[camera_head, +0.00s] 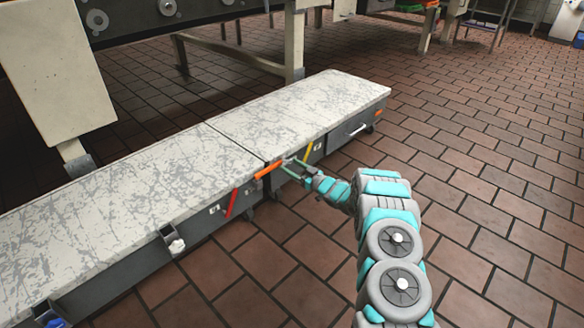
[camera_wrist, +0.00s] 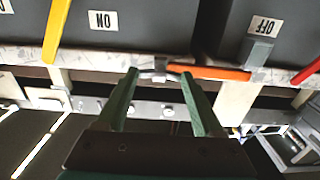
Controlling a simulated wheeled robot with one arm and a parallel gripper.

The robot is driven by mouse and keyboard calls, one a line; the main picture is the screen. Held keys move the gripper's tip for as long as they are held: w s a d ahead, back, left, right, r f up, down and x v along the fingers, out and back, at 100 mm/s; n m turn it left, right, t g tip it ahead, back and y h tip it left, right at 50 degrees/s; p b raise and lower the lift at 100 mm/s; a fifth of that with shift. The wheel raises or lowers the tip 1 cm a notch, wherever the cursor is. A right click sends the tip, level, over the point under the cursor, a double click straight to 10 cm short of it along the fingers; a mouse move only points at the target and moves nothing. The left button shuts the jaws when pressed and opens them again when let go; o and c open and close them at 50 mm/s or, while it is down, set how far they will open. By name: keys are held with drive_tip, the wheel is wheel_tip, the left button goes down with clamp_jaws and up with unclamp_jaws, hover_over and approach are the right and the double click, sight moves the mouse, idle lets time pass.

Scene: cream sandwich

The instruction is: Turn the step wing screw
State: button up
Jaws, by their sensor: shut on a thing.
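The step (camera_head: 290,108) is a long low platform with a scratched pale top and a dark grey side. An orange-handled metal part (camera_head: 268,170), apparently the wing screw, sits at its front edge near the joint between two sections. My gripper (camera_head: 290,165) reaches it from the right. In the wrist view the green fingers (camera_wrist: 160,76) stand apart with the part's grey metal piece between their tips. The orange bar (camera_wrist: 215,72) extends right past the right finger. The gripper is shut on this part; the exact contact is small and hard to see.
A yellow lever (camera_wrist: 56,28) is beside an upside-down ON label, and a red lever (camera_head: 231,204) is on the other section. An OFF label (camera_wrist: 265,26) shows. A white fitting (camera_head: 176,245) hangs at the front left. Tiled floor (camera_head: 470,150) is open to the right.

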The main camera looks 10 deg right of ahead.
drive_tip(key=c, duration=0.4)
drive_tip(key=shift+n, duration=0.3)
drive_tip(key=n+b, duration=0.6)
drive_tip(key=n, duration=1.6)
drive_tip(key=shift+a, duration=0.1)
idle(0.4)
